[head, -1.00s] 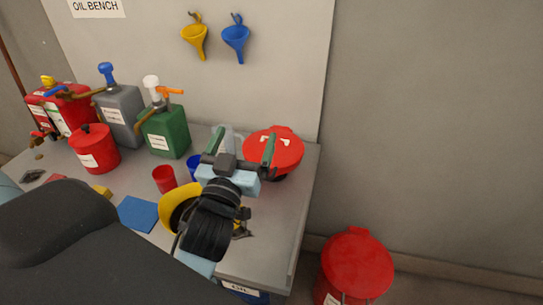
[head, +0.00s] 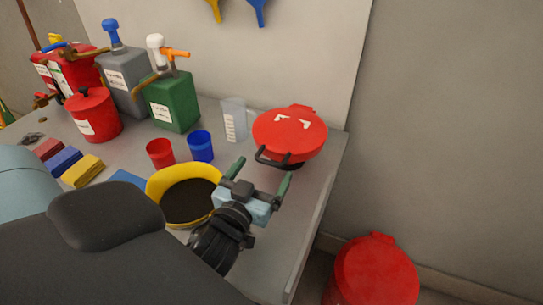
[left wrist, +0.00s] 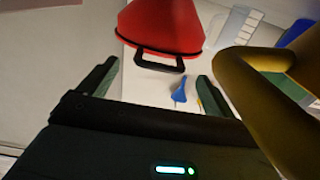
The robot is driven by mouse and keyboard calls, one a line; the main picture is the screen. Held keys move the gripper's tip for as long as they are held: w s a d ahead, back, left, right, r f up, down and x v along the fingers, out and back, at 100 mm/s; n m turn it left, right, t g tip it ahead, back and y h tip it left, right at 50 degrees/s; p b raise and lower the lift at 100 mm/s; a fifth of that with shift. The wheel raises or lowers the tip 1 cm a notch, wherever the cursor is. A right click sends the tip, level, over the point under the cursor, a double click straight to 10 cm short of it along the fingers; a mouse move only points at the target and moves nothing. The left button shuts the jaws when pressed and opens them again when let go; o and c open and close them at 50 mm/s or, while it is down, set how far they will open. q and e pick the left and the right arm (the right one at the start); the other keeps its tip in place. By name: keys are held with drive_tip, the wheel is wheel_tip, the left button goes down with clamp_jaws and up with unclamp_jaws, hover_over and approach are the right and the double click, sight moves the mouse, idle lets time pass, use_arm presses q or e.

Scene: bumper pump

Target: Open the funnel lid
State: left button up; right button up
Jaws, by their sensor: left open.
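The red round funnel lid (head: 290,132) is shut, on the right end of the bench, with two white marks on top and a black base under it. Its black loop handle (head: 272,161) sticks out at the front. My left gripper (head: 261,174) is open and empty, just in front of the handle, its two green-tipped fingers pointing at it. In the left wrist view, the red lid (left wrist: 165,25) and the handle (left wrist: 160,63) show ahead, between and beyond the fingers (left wrist: 157,74); they look apart. My right gripper is not in view.
A yellow-rimmed pan (head: 155,184) with dark contents stands left of my left gripper. A clear measuring jug (head: 234,120), blue cup (head: 200,146) and red cup (head: 160,153) stand behind. A red bin (head: 375,272) is on the floor. The bench's right edge is near.

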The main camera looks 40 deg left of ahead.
use_arm(q)
drive_tip(key=x, duration=0.5)
drive_tip(key=shift+w+p, duration=0.3)
drive_tip(key=shift+w, duration=0.05)
